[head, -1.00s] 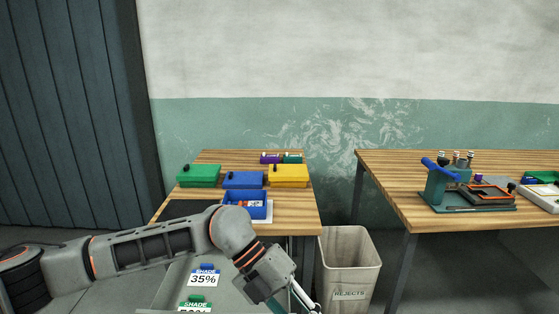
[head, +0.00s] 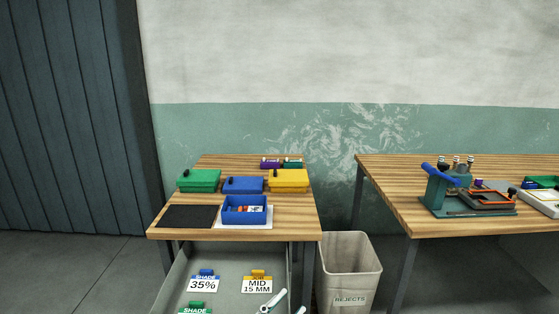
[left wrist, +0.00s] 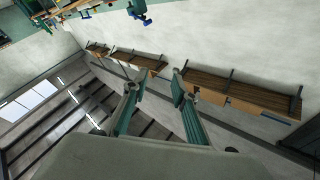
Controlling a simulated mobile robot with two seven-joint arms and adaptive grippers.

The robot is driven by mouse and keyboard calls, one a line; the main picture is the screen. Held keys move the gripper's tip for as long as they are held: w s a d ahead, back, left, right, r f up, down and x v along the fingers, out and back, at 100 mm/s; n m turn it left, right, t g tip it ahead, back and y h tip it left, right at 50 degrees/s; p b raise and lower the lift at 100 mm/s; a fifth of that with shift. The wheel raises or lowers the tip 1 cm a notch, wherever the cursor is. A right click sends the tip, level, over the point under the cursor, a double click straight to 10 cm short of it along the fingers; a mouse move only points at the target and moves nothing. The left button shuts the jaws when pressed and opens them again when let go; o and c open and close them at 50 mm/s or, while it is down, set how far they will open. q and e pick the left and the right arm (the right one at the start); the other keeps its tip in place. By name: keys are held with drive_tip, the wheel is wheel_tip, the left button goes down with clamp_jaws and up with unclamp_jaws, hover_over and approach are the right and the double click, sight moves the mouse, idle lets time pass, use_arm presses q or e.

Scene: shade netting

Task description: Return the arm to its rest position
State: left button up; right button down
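My left gripper (left wrist: 156,86) shows in the left wrist view, its two green fingers spread apart with nothing between them. Behind the fingers is only the far room, tilted in the picture, with wall and bench-like shelves.
The left table carries a green box (head: 199,180), blue box (head: 243,185), yellow box (head: 288,179), open blue bin (head: 245,215) and black mat (head: 188,217). Below, an open grey drawer (head: 170,290) holds shade tags. A rejects bin (head: 349,266) stands beside it. A press (head: 447,185) stands on the right table.

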use_arm(q)
drive_tip(key=s+a+f+n+y, duration=0.4)
drive_tip(key=a+f+n+y, duration=0.35)
drive_tip(key=a+f, duration=0.65)
drive_tip(key=s+a+f+n+g+y, duration=0.2)
drive_tip(key=s+a+f+g+y, duration=0.2)
drive_tip(key=s+a+f, duration=0.3)
drive_tip(key=s+f, duration=0.4)
drive_tip(key=f, duration=0.3)
drive_tip(key=shift+s+a+f+g, duration=0.15)
drive_tip(key=shift+s+a+g, duration=0.05)
drive_tip(key=shift+s+g, duration=0.15)
